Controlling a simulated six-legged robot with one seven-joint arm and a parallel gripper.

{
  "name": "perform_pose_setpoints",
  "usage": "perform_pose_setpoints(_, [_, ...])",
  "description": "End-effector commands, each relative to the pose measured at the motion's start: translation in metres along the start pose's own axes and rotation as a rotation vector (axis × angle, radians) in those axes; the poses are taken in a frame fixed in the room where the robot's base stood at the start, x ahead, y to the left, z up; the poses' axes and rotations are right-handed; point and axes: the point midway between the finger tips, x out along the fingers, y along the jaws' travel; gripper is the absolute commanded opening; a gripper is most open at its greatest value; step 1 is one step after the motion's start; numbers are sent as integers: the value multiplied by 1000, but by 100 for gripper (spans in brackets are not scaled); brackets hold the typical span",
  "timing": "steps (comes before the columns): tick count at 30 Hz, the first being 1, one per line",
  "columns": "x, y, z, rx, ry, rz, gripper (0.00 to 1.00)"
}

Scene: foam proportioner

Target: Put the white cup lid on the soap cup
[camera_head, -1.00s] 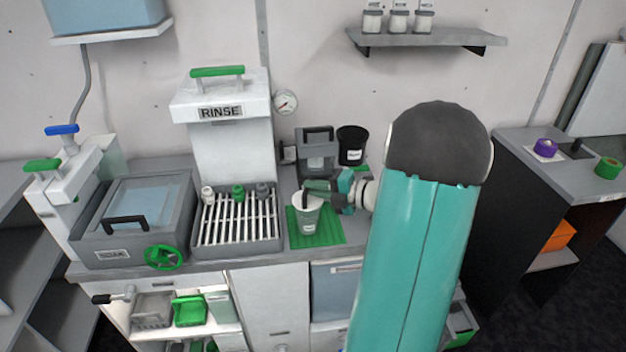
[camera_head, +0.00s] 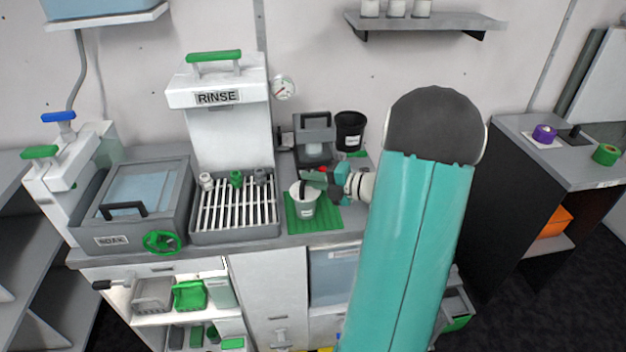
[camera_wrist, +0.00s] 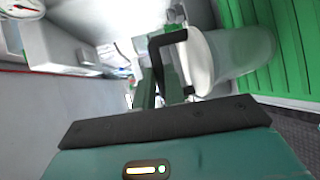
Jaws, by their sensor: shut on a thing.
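My gripper (camera_head: 314,180) reaches in from the right, shut on the lid's black handle (camera_wrist: 160,45). The fingertips are partly hidden in the wrist view.
A black machine (camera_head: 315,140) and a black tub (camera_head: 350,130) stand behind. My arm hides the counter to the right. A gauge (camera_head: 284,88) is on the wall.

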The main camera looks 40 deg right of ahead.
Motion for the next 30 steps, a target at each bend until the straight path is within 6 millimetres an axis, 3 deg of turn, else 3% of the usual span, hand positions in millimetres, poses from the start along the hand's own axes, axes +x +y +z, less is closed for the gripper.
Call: perform_pose_setpoints(30, [0,-5,0,1,0,0,0])
